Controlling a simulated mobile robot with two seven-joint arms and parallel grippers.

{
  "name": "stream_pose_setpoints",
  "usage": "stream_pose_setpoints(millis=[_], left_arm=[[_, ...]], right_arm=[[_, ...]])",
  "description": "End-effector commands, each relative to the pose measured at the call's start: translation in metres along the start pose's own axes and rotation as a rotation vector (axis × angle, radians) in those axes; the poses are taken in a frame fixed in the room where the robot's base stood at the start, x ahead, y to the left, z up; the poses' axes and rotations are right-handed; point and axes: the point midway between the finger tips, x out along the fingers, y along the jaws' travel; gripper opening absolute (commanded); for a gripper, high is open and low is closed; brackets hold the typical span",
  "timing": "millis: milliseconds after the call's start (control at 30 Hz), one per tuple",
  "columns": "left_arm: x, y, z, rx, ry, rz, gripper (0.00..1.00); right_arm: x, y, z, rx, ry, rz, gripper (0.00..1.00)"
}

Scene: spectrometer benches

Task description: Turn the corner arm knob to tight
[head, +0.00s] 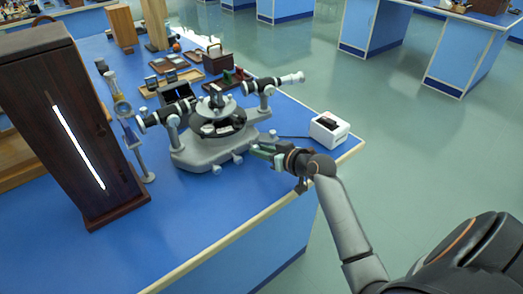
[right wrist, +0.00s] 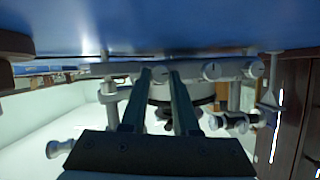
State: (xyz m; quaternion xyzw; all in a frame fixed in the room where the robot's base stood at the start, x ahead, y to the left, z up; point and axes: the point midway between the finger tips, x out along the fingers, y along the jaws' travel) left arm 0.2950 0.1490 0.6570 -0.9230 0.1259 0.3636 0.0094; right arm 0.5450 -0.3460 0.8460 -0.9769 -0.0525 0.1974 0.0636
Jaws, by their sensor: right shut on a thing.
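The grey spectrometer (head: 190,155) stands on the blue bench, with a round central table and two horizontal tubes. Small round knobs show along the near side of its base (head: 215,168). My right gripper (head: 254,148) is at the base's near right corner. In the right wrist view, which looks upside down, its two fingers close around a small light knob (right wrist: 160,73) on the base. Two more knobs with dark marks (right wrist: 211,71) sit beside it, clear of the fingers. In the head view the gripper hides the held knob. My left gripper is out of view.
A white box (head: 329,129) with a dark top stands right of my gripper, near the bench edge. A tall dark wooden cabinet (head: 75,120) with a bright slit and a thin stand (head: 135,150) are on the left. Trays with small items lie behind the spectrometer.

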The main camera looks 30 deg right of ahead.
Motion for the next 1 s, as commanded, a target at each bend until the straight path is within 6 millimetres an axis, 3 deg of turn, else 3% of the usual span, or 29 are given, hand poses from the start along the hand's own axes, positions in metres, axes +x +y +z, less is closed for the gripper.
stream_pose_setpoints(millis=[767,800,1000], left_arm=[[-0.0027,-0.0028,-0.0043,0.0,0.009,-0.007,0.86],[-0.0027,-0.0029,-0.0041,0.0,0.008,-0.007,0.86],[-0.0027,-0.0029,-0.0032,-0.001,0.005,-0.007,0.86]], right_arm=[[0.0001,0.0013,0.0002,0.124,-0.001,-0.051,0.0],[0.0001,0.0013,0.0002,0.124,-0.001,-0.051,0.32],[0.0001,0.0014,0.0001,0.123,0.0,-0.051,0.55]])
